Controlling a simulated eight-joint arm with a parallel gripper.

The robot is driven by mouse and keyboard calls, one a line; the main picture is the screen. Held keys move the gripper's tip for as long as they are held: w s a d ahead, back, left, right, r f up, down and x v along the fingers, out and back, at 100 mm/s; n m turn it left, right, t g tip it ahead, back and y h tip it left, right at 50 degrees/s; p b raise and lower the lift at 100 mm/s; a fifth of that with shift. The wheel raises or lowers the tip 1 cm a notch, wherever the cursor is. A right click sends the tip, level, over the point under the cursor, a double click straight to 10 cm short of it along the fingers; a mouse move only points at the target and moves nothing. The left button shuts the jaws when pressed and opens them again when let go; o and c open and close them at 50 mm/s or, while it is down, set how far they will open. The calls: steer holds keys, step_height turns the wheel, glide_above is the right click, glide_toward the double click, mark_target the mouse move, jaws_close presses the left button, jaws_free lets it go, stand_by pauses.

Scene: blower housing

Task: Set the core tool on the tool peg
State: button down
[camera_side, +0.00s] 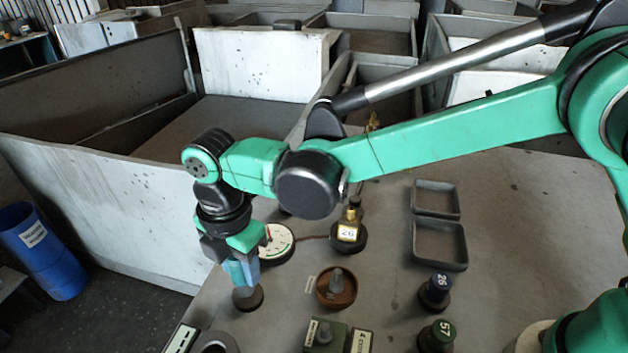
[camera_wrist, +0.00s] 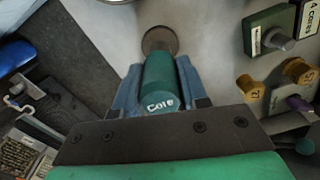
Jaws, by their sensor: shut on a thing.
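The core tool (camera_wrist: 160,88) is a teal-green cylinder marked "Core" in the wrist view. My gripper (camera_wrist: 160,90) is shut on it, with a blue finger on each side. In the side view my gripper (camera_side: 242,274) points down over the table's left part, and its fingers mostly hide the tool. A round dark disc (camera_wrist: 160,40) shows just past the tool's far end. I cannot tell whether they touch. A green block with a grey peg (camera_side: 323,334) stands to the right of the gripper; it also shows in the wrist view (camera_wrist: 278,39). Its label is too small to read.
A brown dish with a grey cone (camera_side: 337,287) and a white dial gauge (camera_side: 275,244) stand close to my gripper. The table's left edge is near.

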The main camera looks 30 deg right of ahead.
steer(key=shift+f, duration=0.6)
jaws_free()
steer(key=shift+r, duration=3.8)
steer(key=shift+d+r, duration=0.1)
steer(key=shift+d, duration=0.15)
steer(key=s+d+m+t, duration=0.3)
steer(key=d+m, duration=0.9)
steer(key=d, duration=0.1)
steer(key=s+d+r+m+t, duration=0.1)
steer(key=d+m+t, duration=0.3)
steer(key=d+m, duration=0.8)
steer(key=shift+s+d+r, duration=0.3)
steer(key=shift+s+d, duration=0.2)
steer(key=shift+s, duration=0.4)
